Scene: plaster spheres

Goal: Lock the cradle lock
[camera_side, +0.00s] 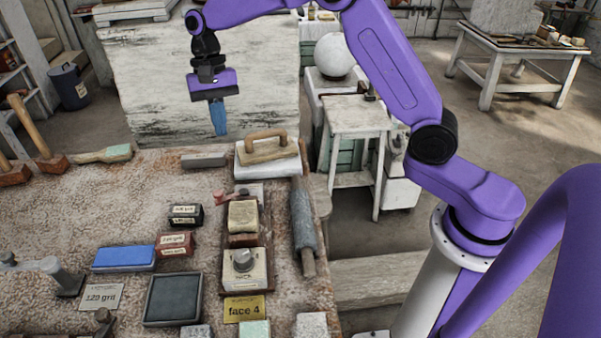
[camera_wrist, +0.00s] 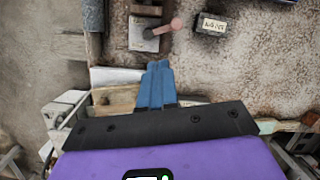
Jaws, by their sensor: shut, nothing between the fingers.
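A small lever with a pinkish-red end (camera_side: 222,197), which looks like the cradle lock, sits on a pale plate behind a tan block (camera_side: 243,215) on the work table. The lever also shows in the wrist view (camera_wrist: 174,25), sticking out sideways from its plate (camera_wrist: 140,36). A cream box with a round grey knob (camera_side: 243,259) stands in front of the tan block. My gripper (camera_side: 220,133) points down over the table's far edge, with its blue fingers shut and empty. In the wrist view its fingertips (camera_wrist: 158,64) appear just below the plate, apart from the lever.
A wooden-handled float (camera_side: 265,148) on a white block stands behind the lever. A grey roller (camera_side: 303,215) lies along the right edge. Small labelled boxes (camera_side: 186,215) and a blue block (camera_side: 124,258) are to the left.

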